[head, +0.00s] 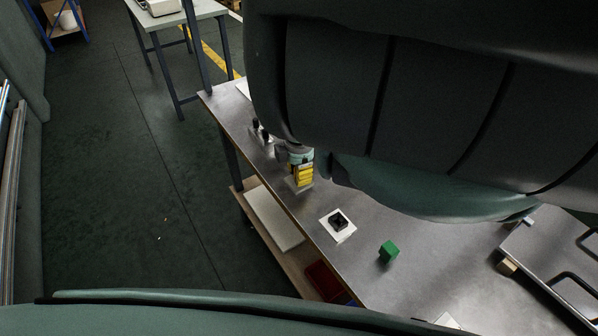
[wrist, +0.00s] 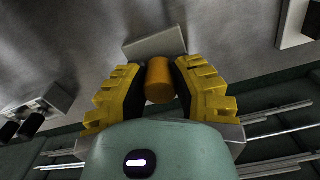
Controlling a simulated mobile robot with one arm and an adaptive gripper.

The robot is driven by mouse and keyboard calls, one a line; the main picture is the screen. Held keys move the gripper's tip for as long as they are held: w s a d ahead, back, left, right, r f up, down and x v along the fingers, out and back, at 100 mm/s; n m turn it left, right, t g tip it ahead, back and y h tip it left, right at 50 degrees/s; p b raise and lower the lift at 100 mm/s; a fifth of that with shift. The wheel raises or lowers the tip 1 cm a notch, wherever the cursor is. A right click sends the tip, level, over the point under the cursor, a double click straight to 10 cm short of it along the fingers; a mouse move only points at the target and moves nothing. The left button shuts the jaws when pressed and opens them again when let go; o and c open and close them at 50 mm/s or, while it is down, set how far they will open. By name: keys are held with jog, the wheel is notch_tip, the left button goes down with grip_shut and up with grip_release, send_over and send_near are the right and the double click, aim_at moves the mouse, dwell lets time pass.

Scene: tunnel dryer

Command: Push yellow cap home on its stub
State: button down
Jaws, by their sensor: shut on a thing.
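The yellow cap (wrist: 159,82), an orange-yellow cylinder, sits between the two ribbed yellow fingers of my gripper (wrist: 160,70) in the wrist view. The fingers are shut on its sides. A light grey plate (wrist: 155,45) lies just beyond the cap's far end. I cannot tell whether the cap touches the plate or a stub; no stub shows under the cap. In the head view my gripper (head: 303,175) is low over the bench's left edge, and the cap cannot be made out there.
The steel bench (head: 365,205) carries two black upright pegs (head: 260,131), a white plate with a dark square socket (head: 338,223) and a green block (head: 389,251). A metal tray (head: 550,250) stands at the right. My arm hides much of the bench's back.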

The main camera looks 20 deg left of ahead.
jog(key=shift+f, duration=0.35)
jog(key=c, duration=0.7)
grip_release()
jog(key=shift+c, duration=0.2)
jog(key=shift+r, duration=0.1)
notch_tip(320, 180, up, 6)
jog(key=shift+w+r, duration=0.15)
jog(key=shift+r, duration=0.5)
